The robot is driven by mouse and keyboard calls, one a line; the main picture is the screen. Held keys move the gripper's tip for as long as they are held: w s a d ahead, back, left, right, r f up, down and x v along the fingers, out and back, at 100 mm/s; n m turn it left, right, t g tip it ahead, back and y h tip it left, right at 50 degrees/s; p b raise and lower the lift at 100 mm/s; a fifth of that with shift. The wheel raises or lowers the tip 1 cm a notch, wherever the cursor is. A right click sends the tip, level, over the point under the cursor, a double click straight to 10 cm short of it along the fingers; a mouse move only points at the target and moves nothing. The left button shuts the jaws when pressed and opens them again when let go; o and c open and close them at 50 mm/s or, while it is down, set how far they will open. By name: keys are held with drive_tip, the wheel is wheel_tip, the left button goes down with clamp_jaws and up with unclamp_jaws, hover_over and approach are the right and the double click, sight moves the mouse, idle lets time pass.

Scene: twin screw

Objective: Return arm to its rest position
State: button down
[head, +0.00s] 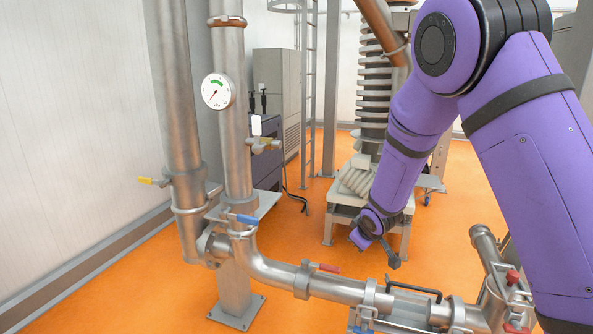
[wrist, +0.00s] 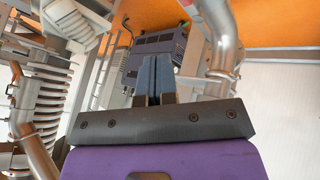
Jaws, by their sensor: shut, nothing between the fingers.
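My purple arm (head: 400,150) reaches down from the upper right in the head view. My gripper (head: 360,240) is at its lower end, in front of a pale stand, with no pipe visibly touching it. In the wrist view, its two blue-grey fingers (wrist: 155,75) stand side by side with no visible gap. The gripper is shut and holds nothing. Its exact distance from the stand cannot be told.
A steel pipe with a blue-handled valve (head: 240,219) and a gauge (head: 217,91) stands at left. The horizontal pipe (head: 340,289) runs below the gripper, with a black handle (head: 413,290). A pale stand (head: 345,212) is behind. Open orange floor (head: 285,230) lies between.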

drive_tip(key=s+d+r+m, duration=0.3)
drive_tip(key=s+d+r, duration=0.2)
drive_tip(key=s+r, duration=0.45)
drive_tip(key=s+d+r+m, duration=0.2)
drive_tip(key=s+d+r, duration=0.4)
drive_tip(key=r, duration=0.6)
drive_tip(key=s+r+m+g, duration=0.1)
drive_tip(key=s+r, duration=0.2)
drive_tip(key=s, duration=0.9)
drive_tip(key=s+r+m+g, duration=0.1)
drive_tip(key=s+r+m, duration=0.1)
drive_tip(key=s, duration=1)
drive_tip(key=shift+d+r+h, duration=0.3)
drive_tip(key=shift+d+r, duration=0.1)
drive_tip(key=shift+r, duration=0.4)
